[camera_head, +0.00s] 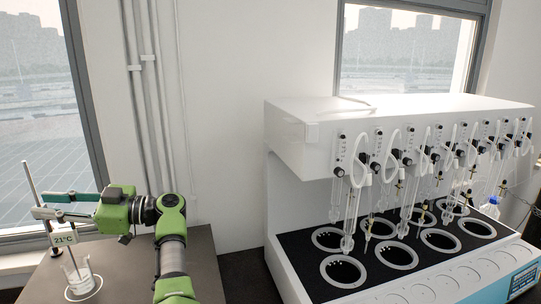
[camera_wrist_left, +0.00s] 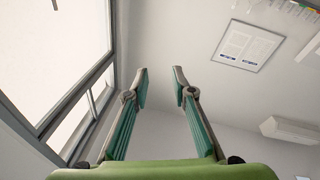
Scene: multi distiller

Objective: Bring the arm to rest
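My left arm (camera_head: 172,235) is green and dark grey and rises over the brown table at the lower left of the head view. My left gripper (camera_head: 42,205) is at the left end of this arm, with its fingers pointing left, close to the thin metal rod and above the glass beaker. In the left wrist view the gripper (camera_wrist_left: 160,75) has its two teal-padded fingers apart with nothing between them. My right arm and right gripper are not in view.
The large white multi-distiller (camera_head: 300,135) stands at right. The wrist view shows a window (camera_wrist_left: 100,95) and a wall poster (camera_wrist_left: 247,46).

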